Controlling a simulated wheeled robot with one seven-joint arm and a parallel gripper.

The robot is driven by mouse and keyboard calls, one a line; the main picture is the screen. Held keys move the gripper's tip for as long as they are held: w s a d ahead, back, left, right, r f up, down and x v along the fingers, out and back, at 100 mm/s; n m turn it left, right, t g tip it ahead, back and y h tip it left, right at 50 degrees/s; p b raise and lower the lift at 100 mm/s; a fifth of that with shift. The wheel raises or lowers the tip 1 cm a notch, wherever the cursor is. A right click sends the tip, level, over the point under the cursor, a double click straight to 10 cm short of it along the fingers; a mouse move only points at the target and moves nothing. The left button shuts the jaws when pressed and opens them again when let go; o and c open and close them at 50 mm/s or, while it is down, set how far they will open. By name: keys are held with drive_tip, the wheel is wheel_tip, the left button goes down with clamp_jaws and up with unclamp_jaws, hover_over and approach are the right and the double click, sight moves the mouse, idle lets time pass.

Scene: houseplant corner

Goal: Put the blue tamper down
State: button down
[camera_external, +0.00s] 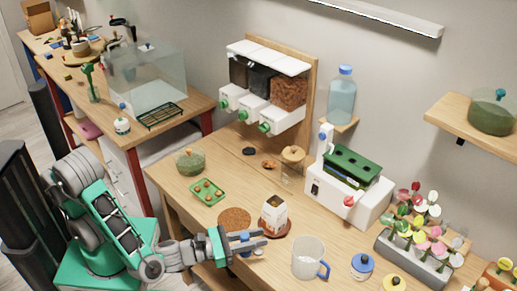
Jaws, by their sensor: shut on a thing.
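My gripper (256,241) is low over the front of the wooden table, its fingers pointing right. It is shut on the blue tamper (245,237), of which only small blue parts show between and beside the grey fingers. The rest of the tamper is hidden by the fingers. I cannot tell whether its lower end touches the table. A round brown cork mat (235,218) lies just behind the gripper.
A clear jug (308,258) with a blue handle stands right of the gripper, with a blue-lidded jar (362,264) beyond it. A green tray (208,191) and a green glass jar (190,162) are further back. A white machine (345,196) and a planter (415,262) occupy the right.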

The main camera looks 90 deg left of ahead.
wheel_tip(320, 180, up, 12)
drive_tip(key=w+a+r+n+g+y, duration=0.1)
drive_tip(key=a+n+g+y, duration=0.5)
drive_tip(key=a, duration=1.2)
drive_tip(key=s+a+n+g+y, duration=0.2)
drive_tip(key=s+a, duration=0.1)
drive_tip(key=a, duration=0.6)
drive_tip(key=s+a+n+g+y, duration=0.2)
drive_tip(key=s+a+g, duration=0.15)
drive_tip(key=a, duration=0.45)
drive_tip(key=s+a+n+g+y, duration=0.1)
drive_tip(key=s+a+n+y, duration=0.15)
drive_tip(key=a, duration=0.65)
drive_tip(key=shift+m, duration=0.35)
drive_tip(key=f+b, duration=0.2)
drive_tip(key=f, duration=0.4)
drive_tip(key=f+b, duration=0.2)
drive_tip(key=f, duration=0.4)
drive_tip(key=s+f+b, duration=0.1)
drive_tip(key=f+b, duration=0.1)
drive_tip(key=f, duration=0.4)
drive_tip(key=shift+a+f, duration=0.15)
drive_tip(key=shift+f, duration=0.2)
drive_tip(key=shift+f+b, duration=0.5)
drive_tip(key=shift+f, duration=0.1)
drive_tip(key=c, duration=1.1)
unclamp_jaws()
